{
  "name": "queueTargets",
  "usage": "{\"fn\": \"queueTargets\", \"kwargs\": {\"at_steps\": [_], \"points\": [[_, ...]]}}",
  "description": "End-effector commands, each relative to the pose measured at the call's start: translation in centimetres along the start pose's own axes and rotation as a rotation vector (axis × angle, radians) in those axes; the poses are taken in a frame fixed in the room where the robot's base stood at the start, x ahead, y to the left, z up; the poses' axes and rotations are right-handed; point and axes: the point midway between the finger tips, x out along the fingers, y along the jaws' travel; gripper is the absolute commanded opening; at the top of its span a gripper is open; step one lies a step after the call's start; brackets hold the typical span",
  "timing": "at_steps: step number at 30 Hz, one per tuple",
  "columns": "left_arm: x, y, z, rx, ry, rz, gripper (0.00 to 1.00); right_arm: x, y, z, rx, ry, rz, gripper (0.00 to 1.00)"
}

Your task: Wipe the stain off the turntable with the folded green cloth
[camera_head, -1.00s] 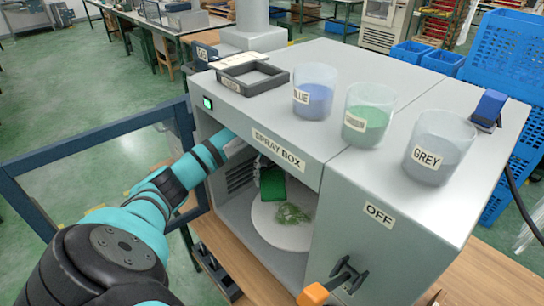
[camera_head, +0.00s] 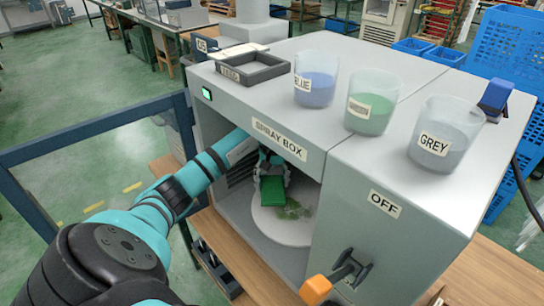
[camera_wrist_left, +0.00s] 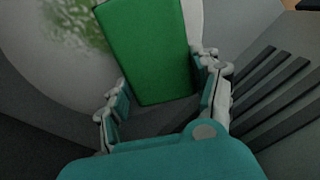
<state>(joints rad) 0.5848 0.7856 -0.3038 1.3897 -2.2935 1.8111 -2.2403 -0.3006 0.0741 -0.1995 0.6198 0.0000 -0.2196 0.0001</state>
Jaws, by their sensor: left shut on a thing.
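My left gripper (camera_head: 272,167) reaches into the spray box and is shut on the folded green cloth (camera_head: 272,190). The cloth also shows large between the fingers in the left wrist view (camera_wrist_left: 148,50). The pale round turntable (camera_head: 275,228) lies on the box floor under the cloth. A patchy green stain (camera_head: 293,210) marks it just right of the cloth; in the left wrist view the stain (camera_wrist_left: 80,22) is left of the cloth. I cannot tell whether the cloth touches the turntable. My right gripper is out of view.
The spray box (camera_head: 210,140) has its framed door (camera_head: 95,132) swung open to the left. Its roof holds blue (camera_head: 315,85), green (camera_head: 368,108) and grey (camera_head: 440,140) cups and a dark tray (camera_head: 252,72). An orange-handled lever (camera_head: 318,288) sticks out of the front.

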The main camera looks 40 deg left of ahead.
Motion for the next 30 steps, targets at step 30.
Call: {"fn": "queueTargets", "kwargs": {"at_steps": [30], "points": [[1.9, 0.0, 0.0, -0.001, 0.0, 0.0, 0.35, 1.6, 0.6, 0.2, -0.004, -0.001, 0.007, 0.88]]}}
